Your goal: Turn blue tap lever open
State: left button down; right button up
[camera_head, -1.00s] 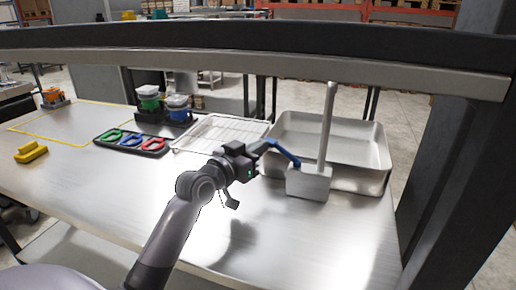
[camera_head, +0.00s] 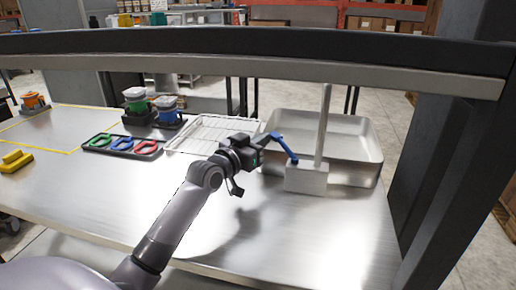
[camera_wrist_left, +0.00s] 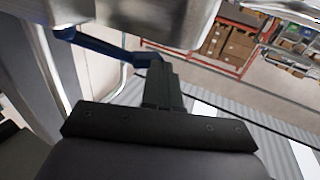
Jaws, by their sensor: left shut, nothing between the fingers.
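The blue tap lever (camera_head: 285,147) slants up and left from the grey tap block (camera_head: 306,178), in front of the metal basin (camera_head: 352,176). A thin grey post (camera_head: 323,125) rises from the block. My left gripper (camera_head: 268,138) is shut and empty, with its tip at the upper left end of the lever. In the left wrist view the shut fingers (camera_wrist_left: 160,82) reach the end of the blue lever (camera_wrist_left: 105,46). They look touching or very close; I cannot tell which. My right gripper is not in view.
A wire rack (camera_head: 205,133) lies left of the basin. A black tray (camera_head: 110,145) holds green, blue and red pieces. Green-banded and blue-banded containers (camera_head: 166,107) stand behind it. A yellow block (camera_head: 16,161) is at far left. A dark beam (camera_head: 250,44) crosses above the table.

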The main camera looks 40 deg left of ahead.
pick_arm(q)
jog(key=shift+w+d+p, duration=0.2)
jog(key=shift+w+p, duration=0.3)
jog(key=shift+w, duration=1.65)
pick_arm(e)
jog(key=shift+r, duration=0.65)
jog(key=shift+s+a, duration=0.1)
